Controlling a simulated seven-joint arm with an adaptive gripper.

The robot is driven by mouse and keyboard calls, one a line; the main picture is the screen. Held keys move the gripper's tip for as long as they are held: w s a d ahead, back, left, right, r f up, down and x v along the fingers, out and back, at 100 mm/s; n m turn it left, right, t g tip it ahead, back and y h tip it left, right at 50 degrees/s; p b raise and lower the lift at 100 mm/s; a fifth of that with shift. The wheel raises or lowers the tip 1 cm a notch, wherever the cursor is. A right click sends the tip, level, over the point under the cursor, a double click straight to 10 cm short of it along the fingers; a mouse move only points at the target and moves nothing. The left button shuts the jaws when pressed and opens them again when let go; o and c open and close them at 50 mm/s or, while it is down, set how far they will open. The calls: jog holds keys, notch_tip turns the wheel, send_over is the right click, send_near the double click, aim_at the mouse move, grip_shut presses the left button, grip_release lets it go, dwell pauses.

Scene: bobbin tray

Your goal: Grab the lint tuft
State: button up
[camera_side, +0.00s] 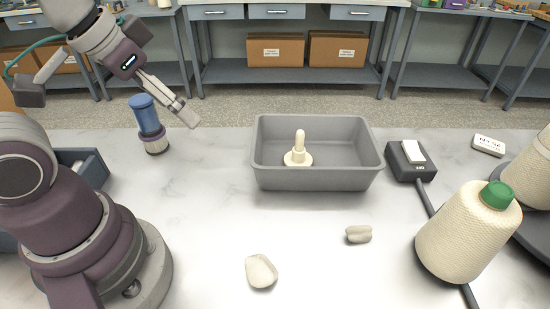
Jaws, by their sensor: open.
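Two small off-white lumps lie on the pale marbled table, and I cannot tell for certain which is the lint tuft. The smaller, knobbly lump (358,234) lies in front of the grey bin's right half. The larger, smoother lump (261,271) lies nearer the camera, at the front centre. My gripper (184,112) is at the upper left, above the table and pointing down to the right. It is open with nothing seen between its fingers, well apart from both lumps. The fingers overlap from this side.
A grey bin (318,179) holds a cream peg on a round base (299,158). A blue-handled brush (147,116) stands beside my gripper. At right are a small dark device (408,168), a white label block (488,145) and cream yarn cones (468,235). The front centre is mostly clear.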

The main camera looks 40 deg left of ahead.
jog(key=m+g+h, duration=0.3)
jog(key=m+h, duration=0.3)
jog(key=m, duration=0.7)
send_over(357, 226)
jog(key=s+a, duration=0.3)
jog(key=a, duration=0.1)
notch_tip(357, 226, down, 12)
jog(key=shift+m, duration=0.3)
jog(key=x, duration=0.6)
jog(key=w+x, duration=0.1)
jog(key=x, duration=0.3)
jog(key=shift+a+f, duration=0.2)
jog(key=shift+a, duration=0.15)
jog(key=c, duration=0.8)
